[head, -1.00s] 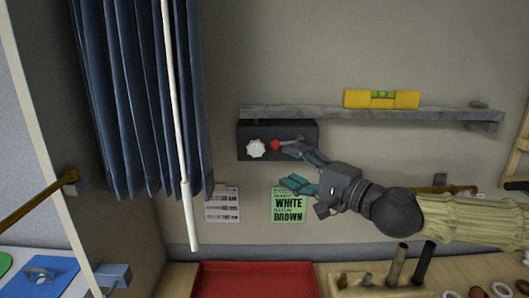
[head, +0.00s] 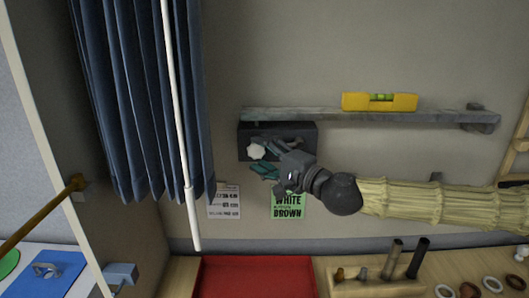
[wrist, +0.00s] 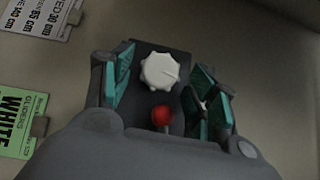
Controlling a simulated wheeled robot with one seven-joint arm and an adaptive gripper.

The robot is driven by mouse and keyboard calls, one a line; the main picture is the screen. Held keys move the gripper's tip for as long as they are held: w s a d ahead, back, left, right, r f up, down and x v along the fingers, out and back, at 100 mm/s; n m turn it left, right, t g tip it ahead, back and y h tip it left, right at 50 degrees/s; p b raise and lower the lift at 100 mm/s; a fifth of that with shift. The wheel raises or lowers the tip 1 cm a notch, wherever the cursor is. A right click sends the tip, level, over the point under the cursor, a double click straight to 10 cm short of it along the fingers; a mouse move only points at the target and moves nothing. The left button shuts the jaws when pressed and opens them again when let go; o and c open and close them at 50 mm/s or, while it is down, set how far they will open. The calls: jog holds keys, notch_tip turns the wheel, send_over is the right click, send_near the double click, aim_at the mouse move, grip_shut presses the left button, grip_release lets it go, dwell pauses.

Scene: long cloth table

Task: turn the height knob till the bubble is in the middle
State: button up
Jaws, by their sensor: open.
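The white scalloped height knob (head: 256,151) sits on the dark box (head: 304,133) under the left end of the grey shelf (head: 340,115). My gripper (head: 268,161) is open beside the knob. In the wrist view the knob (wrist: 160,71) lies between the spread teal fingers of my gripper (wrist: 160,82), with no clear contact. A red ball lever (wrist: 162,116) is just below the knob there; my gripper hides it in the head view. The yellow spirit level (head: 355,102) lies on the shelf. Its green vial (head: 381,97) shows, but the bubble's exact place is too small to tell.
A blue curtain (head: 135,100) and white rod (head: 180,120) hang left of the box. A green card (head: 289,207) and white card (head: 224,202) are on the wall below. A red tray (head: 255,275) and a wooden peg holder (head: 375,283) stand underneath.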

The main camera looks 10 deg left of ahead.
jog(key=c, duration=1)
jog(key=shift+s+r+n+g+h+p, duration=0.1)
jog(key=shift+r+n+g+h+p, duration=0.25)
jog(key=shift+n+p, duration=0.3)
jog(key=shift+a+n+h+p, duration=0.1)
jog(key=shift+n+h+p, duration=0.35)
jog(key=shift+p, duration=0.15)
jog(key=shift+f+g, duration=0.15)
jog(key=shift+g, duration=0.1)
jog(key=o, duration=1)
